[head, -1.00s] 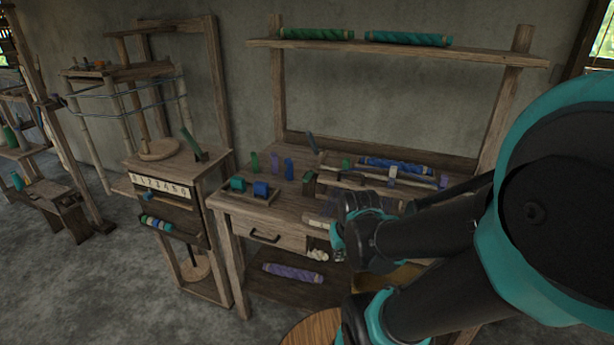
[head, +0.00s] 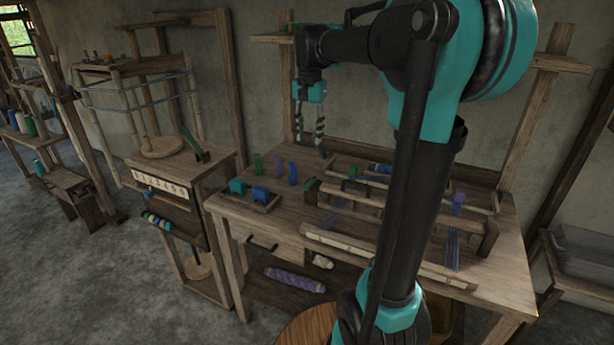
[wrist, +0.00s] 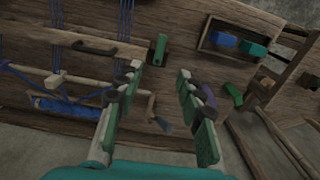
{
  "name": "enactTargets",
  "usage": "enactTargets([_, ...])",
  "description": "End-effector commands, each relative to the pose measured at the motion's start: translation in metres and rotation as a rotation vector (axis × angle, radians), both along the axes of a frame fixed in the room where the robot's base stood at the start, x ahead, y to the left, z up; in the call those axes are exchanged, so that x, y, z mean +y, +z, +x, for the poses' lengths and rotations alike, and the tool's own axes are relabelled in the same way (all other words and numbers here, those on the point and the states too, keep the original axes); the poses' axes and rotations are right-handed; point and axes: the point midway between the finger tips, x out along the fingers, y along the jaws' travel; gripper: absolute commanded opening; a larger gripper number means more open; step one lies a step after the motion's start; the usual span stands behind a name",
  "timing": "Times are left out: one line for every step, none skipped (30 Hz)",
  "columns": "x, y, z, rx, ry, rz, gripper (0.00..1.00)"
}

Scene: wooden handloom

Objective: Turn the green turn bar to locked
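A short green bar on a dark mount (wrist: 160,48) stands on the tabletop in the wrist view, between the spool rack and the loom threads. It seems to be the dark, green-sided piece (head: 310,188) in the head view. The frames do not clearly settle which is the turn bar. My gripper (head: 310,144) hangs above the table's back part, fingers down, open and empty. Its fingertips (wrist: 160,70) point toward the short bar, apart from it.
A rack (head: 268,205) with teal and blue spools stands at the table's left front. Several upright pegs, including a purple one (head: 292,171), stand behind it. The loom frame with blue threads (head: 455,235) fills the right. A shelf post (head: 287,80) rises behind my gripper.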

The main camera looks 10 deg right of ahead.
Motion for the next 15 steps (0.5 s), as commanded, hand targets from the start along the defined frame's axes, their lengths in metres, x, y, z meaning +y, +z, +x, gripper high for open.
enactTargets([0.001,0.005,0.003,0.006,-0.011,0.0,0.38])
enactTargets([0.001,0.007,0.003,0.009,-0.016,-0.001,0.38])
enactTargets([0.002,0.007,0.004,0.012,-0.02,-0.001,0.38])
enactTargets([0.002,0.005,0.004,0.012,-0.021,-0.001,0.38])
enactTargets([0.002,0.003,0.004,0.013,-0.022,-0.001,0.38])
enactTargets([0.002,-0.001,0.004,0.013,-0.022,-0.001,0.38])
enactTargets([0.002,-0.004,0.004,0.012,-0.022,-0.001,0.38])
enactTargets([0.002,-0.009,0.004,0.012,-0.022,-0.001,0.38])
enactTargets([0.002,-0.015,0.004,0.012,-0.021,-0.001,0.38])
enactTargets([0.001,-0.02,0.004,0.012,-0.021,-0.001,0.38])
enactTargets([0.002,-0.026,0.004,0.012,-0.021,-0.001,0.38])
enactTargets([0.002,-0.034,0.004,0.012,-0.021,-0.001,0.38])
enactTargets([0.002,-0.04,0.004,0.012,-0.021,-0.001,0.38])
enactTargets([0.001,-0.046,0.004,0.012,-0.021,-0.001,0.38])
enactTargets([0.001,-0.054,0.004,0.011,-0.021,0.0,0.38])
